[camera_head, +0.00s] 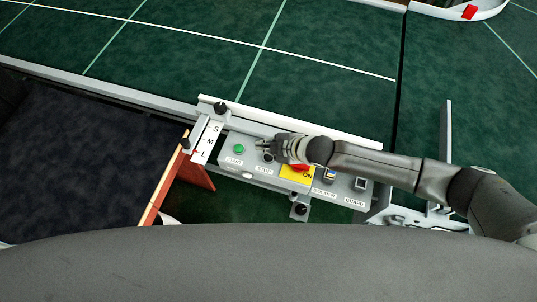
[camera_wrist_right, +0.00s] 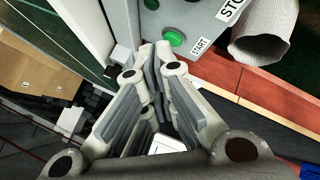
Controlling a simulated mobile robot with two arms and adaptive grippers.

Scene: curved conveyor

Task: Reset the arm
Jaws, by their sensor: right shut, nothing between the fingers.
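My right arm comes in from the right in the head view and reaches across the control panel (camera_head: 234,165). My right gripper (camera_head: 265,150) is shut and empty, over the panel near the STOP label and just right of the green START button (camera_head: 239,148). In the right wrist view the closed fingers (camera_wrist_right: 160,52) point toward the panel, with the green button (camera_wrist_right: 174,38) just beyond their tips. I cannot tell whether they touch the panel. The arm partly covers a red button on a yellow plate (camera_head: 292,173). My left gripper is in neither view.
A plate marked S, M, L (camera_head: 207,142) stands left of the panel. The green conveyor surface (camera_head: 330,45) lies beyond a white rail (camera_head: 350,137). A reddish-brown board (camera_head: 197,173) is at the lower left. A white-rimmed container with a red piece (camera_head: 469,12) is at the top right.

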